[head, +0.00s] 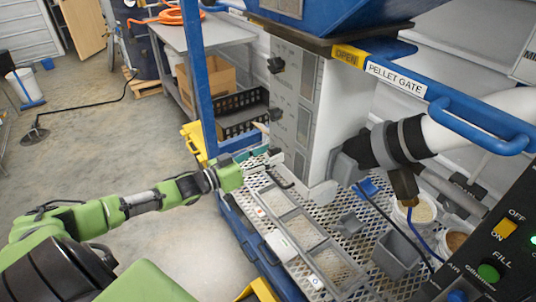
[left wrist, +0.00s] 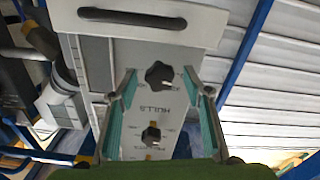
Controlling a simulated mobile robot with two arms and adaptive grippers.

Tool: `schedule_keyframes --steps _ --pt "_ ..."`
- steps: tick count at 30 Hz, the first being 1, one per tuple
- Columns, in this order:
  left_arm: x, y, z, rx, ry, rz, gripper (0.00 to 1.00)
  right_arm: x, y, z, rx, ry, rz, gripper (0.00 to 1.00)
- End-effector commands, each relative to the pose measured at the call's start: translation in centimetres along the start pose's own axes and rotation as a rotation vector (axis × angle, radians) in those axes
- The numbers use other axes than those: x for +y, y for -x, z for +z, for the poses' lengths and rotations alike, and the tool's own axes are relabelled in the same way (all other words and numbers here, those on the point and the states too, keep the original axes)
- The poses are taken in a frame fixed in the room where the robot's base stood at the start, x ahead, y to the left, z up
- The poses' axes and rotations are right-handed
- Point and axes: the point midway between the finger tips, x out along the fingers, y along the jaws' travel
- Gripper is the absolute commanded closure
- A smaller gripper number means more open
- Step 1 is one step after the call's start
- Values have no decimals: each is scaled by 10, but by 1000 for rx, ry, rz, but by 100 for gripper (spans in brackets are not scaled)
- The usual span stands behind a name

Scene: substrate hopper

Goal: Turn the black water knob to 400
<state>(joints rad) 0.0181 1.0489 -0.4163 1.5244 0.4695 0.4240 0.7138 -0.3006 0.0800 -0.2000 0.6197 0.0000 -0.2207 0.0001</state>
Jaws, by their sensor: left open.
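No water label or 400 mark is legible, so I cannot tell which is the water knob. My left gripper (head: 272,160) is open and empty, in front of and below the lower knob. In the left wrist view its teal-padded fingers (left wrist: 160,92) flank the knobs in the picture, without visible contact. My right gripper is not in view.
A perforated metal deck (head: 345,236) with trays and cups lies below the panel. A blue upright post (head: 196,70) stands left of the panel. A pellet gate handle (head: 480,125) and a black control box (head: 495,245) are at right. Open floor lies left.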

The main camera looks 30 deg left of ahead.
Motion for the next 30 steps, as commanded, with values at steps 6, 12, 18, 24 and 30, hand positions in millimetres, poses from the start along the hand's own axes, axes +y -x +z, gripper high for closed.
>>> schedule_keyframes --steps 6,12,18,24,30 --pt "0 -1 1 -2 1 0 55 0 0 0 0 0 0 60" --pt "0 -1 1 -1 1 0 81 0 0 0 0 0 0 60" --pt "0 -1 0 -1 0 0 93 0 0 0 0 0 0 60" --pt "0 -1 0 0 -25 0 93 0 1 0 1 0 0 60" --pt "0 -1 0 0 -117 -1 93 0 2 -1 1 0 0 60"
